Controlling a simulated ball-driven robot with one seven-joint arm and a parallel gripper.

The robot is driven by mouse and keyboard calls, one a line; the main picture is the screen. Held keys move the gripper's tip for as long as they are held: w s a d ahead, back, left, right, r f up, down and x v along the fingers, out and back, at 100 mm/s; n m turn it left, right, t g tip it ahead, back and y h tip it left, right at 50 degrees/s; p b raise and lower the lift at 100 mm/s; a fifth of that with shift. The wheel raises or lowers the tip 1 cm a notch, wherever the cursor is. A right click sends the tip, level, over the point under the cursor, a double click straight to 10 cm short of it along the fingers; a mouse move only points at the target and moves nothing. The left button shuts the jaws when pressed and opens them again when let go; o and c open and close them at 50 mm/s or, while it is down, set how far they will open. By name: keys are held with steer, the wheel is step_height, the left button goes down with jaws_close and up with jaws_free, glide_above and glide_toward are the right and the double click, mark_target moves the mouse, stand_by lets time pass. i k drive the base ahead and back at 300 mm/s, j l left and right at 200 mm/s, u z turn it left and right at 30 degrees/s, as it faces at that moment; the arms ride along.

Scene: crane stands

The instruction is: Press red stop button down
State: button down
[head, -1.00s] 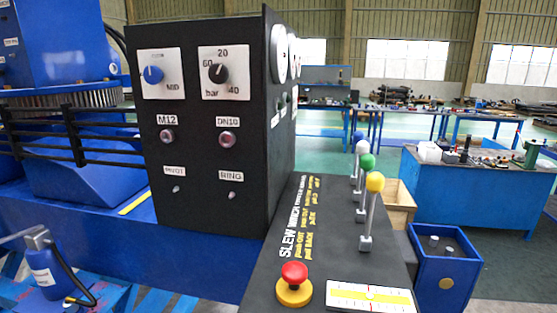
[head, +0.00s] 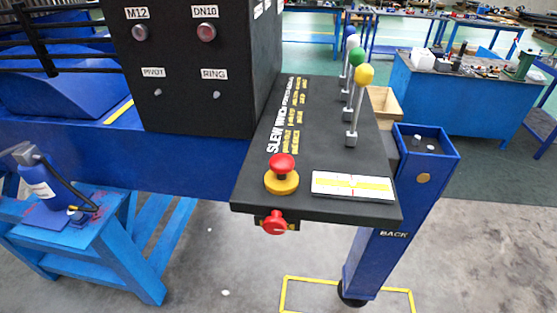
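The red stop button (head: 282,166) is a red mushroom cap on a yellow round base (head: 281,183). It sits near the front left corner of the black console top (head: 330,135), and its cap stands above the base. A second red knob (head: 274,221) with a yellow plate is on the console's front face, just below. My gripper is not in the head view.
Several levers with coloured balls, one yellow (head: 365,74), stand along the console's right side. A white and yellow level plate (head: 352,186) lies right of the button. A black panel (head: 195,65) rises behind left. A blue bench (head: 85,225) stands left.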

mark_target(280, 164)
steer(key=i+j+z, duration=0.3)
steer(key=i+j, duration=0.65)
steer(key=u, duration=0.35)
